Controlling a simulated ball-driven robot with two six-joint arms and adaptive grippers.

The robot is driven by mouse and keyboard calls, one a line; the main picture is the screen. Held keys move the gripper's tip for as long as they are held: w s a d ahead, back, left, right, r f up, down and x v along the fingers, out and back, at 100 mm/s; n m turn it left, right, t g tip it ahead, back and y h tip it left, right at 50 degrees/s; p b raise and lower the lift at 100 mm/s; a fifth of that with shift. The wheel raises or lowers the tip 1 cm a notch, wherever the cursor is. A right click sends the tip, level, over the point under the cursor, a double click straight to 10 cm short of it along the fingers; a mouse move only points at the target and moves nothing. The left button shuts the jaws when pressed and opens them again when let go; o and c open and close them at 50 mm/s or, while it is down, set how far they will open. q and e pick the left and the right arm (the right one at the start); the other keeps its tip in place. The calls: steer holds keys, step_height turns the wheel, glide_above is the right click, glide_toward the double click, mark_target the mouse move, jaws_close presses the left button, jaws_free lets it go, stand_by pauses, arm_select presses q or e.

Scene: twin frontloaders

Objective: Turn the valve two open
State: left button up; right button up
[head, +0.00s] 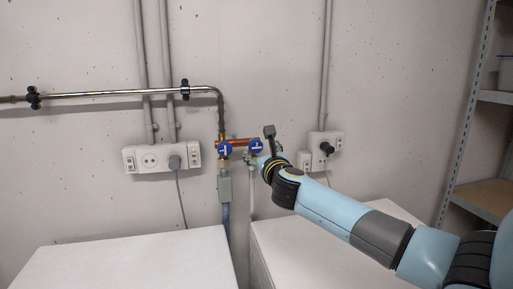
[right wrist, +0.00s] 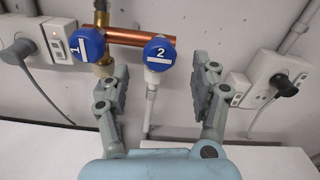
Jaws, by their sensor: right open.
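Valve two is a round blue knob marked "2" (right wrist: 160,53) with a white bar, on the copper pipe on the wall. In the head view the valve two knob (head: 256,146) is the right one of a pair. My right gripper (right wrist: 165,80) is open and empty. Its fingers point toward the wall, one on each side of valve two in the picture. I see no contact with the knob. In the head view my right gripper (head: 258,160) is just below and right of the knob, partly hidden by its own wrist. My left gripper is not in view.
A blue valve knob marked "1" (right wrist: 87,42) sits close on the left, near my left finger. Wall sockets (head: 162,157) and (right wrist: 262,80) more sockets flank the pipes. Two white appliances, one with a bare top (head: 130,262), stand below. A metal shelf (head: 487,195) is at right.

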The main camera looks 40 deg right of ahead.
mark_target(257, 147)
steer(key=x, duration=0.4)
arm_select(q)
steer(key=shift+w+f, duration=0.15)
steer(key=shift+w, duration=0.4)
arm_select(e)
steer(key=shift+w+d, duration=0.2)
steer(key=shift+w, duration=0.1)
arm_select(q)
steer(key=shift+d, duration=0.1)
arm_select(e)
steer(key=shift+c, duration=0.5)
steer(key=c, duration=1.1)
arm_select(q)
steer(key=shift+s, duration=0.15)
